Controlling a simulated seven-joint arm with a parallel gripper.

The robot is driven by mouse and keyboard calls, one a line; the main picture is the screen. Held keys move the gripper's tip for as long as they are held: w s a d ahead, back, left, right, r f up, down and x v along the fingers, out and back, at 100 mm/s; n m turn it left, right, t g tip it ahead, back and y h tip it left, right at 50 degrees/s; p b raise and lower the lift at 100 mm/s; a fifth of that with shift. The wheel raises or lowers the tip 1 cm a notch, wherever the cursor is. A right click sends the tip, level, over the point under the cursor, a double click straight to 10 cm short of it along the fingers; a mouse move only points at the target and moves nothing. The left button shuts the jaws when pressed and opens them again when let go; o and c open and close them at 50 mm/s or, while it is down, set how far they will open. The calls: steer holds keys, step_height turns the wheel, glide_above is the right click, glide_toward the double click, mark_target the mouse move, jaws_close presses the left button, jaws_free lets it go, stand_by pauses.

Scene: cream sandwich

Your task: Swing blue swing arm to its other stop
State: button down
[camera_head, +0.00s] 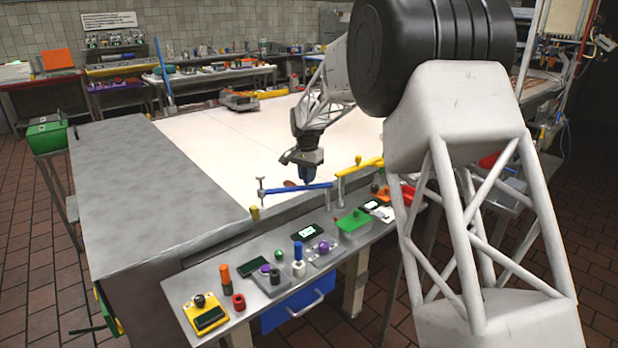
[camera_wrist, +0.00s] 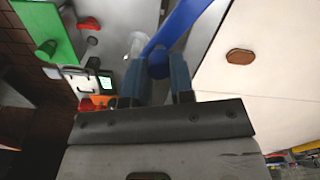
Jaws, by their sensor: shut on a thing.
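The blue swing arm (camera_head: 285,190) lies level along the near edge of the white belt, running from a grey upright at its left end to a post near its right end. My gripper (camera_head: 307,178) comes down over the right part of the arm. In the wrist view the blue swing arm (camera_wrist: 190,24) runs up and to the right from a pale post top. A round blue knob (camera_wrist: 158,63) on it sits between the two blue fingers of my gripper (camera_wrist: 156,80), which is shut on it. The knob's lower part is hidden.
A yellow arm (camera_head: 362,165) on its own post stands just right of the blue one. A brown puck (camera_wrist: 240,57) lies on the belt. A bench (camera_head: 255,297) with several small devices runs along the front.

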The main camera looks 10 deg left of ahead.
steer(key=w+d+m, duration=0.2)
steer(key=w+m, duration=0.5)
steer(key=m, duration=0.5)
steer(key=shift+w+m, duration=0.3)
steer(key=shift+m, duration=0.1)
steer(key=shift+r, duration=0.1)
steer(key=c, duration=1)
jaws_free()
steer(key=shift+r, duration=3.85)
